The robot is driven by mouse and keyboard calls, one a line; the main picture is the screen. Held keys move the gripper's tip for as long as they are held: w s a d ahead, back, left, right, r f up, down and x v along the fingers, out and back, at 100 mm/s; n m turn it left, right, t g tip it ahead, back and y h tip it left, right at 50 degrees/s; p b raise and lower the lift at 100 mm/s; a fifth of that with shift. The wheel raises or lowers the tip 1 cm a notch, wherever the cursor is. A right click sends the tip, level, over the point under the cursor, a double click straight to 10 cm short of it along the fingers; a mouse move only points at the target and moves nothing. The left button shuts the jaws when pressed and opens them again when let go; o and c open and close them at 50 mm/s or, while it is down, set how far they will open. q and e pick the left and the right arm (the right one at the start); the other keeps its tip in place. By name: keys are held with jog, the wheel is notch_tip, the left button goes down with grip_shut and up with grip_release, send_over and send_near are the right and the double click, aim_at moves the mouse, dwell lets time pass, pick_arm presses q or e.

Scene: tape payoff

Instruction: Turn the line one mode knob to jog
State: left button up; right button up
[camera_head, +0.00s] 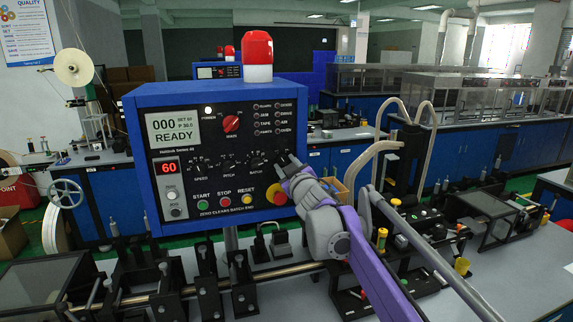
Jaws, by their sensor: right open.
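The blue control box with a black panel (181,135) stands upright at the centre, its display reading 000 and READY. A row of small black knobs marked speed (196,167), pitch (228,164) and batch (257,161) crosses the panel. A mode knob cannot be made out; the row's right end is covered by my right gripper (285,163). That gripper is open, with its fingertips at the panel's right side. Contact with a knob cannot be told. My left gripper is out of view.
A red main switch (231,124) is above the knobs. Green start (203,205), red stop (224,201) and yellow reset buttons (245,194) line the bottom. A red-yellow stop button (278,198) is close by my right gripper. A red beacon (257,50) tops the box.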

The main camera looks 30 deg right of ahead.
grip_shut()
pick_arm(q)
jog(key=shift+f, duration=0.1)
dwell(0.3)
pick_arm(e)
jog(key=shift+f+m+b, duration=0.2)
jog(key=shift+m+b, duration=0.65)
jog(key=shift+m, duration=0.05)
jog(key=m+b, duration=0.1)
jog(key=m, duration=0.1)
jog(key=shift+m+b, duration=0.3)
jog(key=m+b, duration=0.1)
jog(key=m, duration=0.2)
jog(key=shift+r+m, duration=0.1)
jog(key=shift+m, duration=0.2)
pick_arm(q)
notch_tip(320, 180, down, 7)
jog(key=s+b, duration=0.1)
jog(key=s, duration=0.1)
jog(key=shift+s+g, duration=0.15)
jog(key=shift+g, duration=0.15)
pick_arm(e)
jog(key=shift+a+m, duration=0.1)
jog(key=shift+m, duration=1.8)
jog(key=shift+r, duration=0.1)
